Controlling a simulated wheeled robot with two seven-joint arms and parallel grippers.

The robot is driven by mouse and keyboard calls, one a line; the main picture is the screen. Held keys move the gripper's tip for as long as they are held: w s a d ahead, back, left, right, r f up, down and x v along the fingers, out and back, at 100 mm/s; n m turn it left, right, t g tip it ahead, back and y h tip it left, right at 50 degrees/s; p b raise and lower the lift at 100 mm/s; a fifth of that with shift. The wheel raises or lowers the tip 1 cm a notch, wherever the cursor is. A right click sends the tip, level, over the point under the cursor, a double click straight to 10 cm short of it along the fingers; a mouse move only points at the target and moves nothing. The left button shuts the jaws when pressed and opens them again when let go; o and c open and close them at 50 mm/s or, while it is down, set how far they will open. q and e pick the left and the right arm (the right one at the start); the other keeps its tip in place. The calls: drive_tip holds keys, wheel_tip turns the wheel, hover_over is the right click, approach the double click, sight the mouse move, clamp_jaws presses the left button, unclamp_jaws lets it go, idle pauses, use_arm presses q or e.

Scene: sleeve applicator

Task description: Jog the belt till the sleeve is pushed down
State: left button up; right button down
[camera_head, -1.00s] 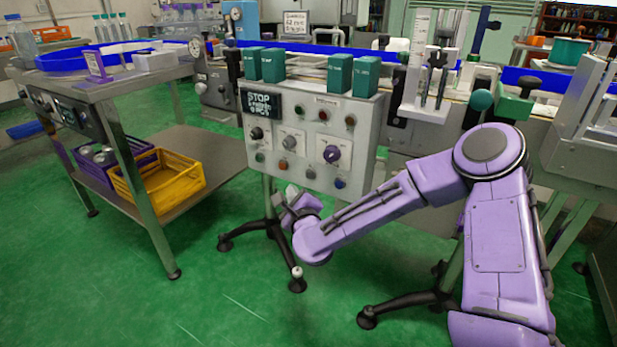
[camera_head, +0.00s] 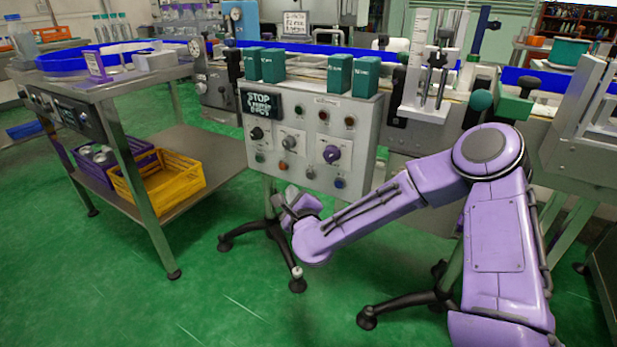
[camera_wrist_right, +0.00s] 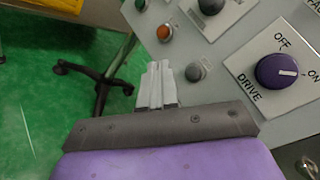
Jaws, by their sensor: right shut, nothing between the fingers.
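The grey control panel (camera_head: 300,112) carries several knobs and buttons. The purple DRIVE knob (camera_head: 332,153) also shows in the wrist view (camera_wrist_right: 275,70), its white mark pointing toward ON. A grey button (camera_wrist_right: 195,72) and an orange button (camera_wrist_right: 165,32) lie just beyond my right fingertips. My right gripper (camera_head: 290,192) is shut and empty at the panel's lower edge; its fingers (camera_wrist_right: 157,68) show no clear contact with a button. The blue-edged belt (camera_head: 305,50) runs behind the panel. I cannot make out the sleeve. My left gripper is out of view.
Several teal boxes (camera_head: 273,65) stand along the panel's top. A tall white fixture (camera_head: 425,75) stands right of them. A steel cart (camera_head: 150,75) with a yellow crate (camera_head: 165,185) is at left. Black stand feet (camera_head: 270,228) lie below; the green floor in front is clear.

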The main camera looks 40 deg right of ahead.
sight(310, 175)
drive_tip(key=a+n+t, duration=0.1)
drive_tip(key=n, duration=0.3)
drive_tip(key=s+a+n+t+h, duration=0.1)
drive_tip(key=n, duration=0.4)
drive_tip(key=a+n+t, duration=0.1)
drive_tip(key=n, duration=0.4)
drive_tip(key=shift+s+a+f+h+p, duration=0.15)
drive_tip(key=shift+a+f+h+p, duration=0.1)
drive_tip(key=shift+f+h+p, duration=0.1)
drive_tip(key=w+d+p, duration=0.1)
drive_tip(key=w+d, duration=0.2)
drive_tip(key=d, duration=0.5)
drive_tip(key=shift+w, duration=0.2)
drive_tip(key=shift+d+p, duration=0.2)
drive_tip(key=shift+p, duration=0.1)
idle(0.9)
drive_tip(key=shift+w+d, duration=0.15)
drive_tip(key=shift+d, duration=0.15)
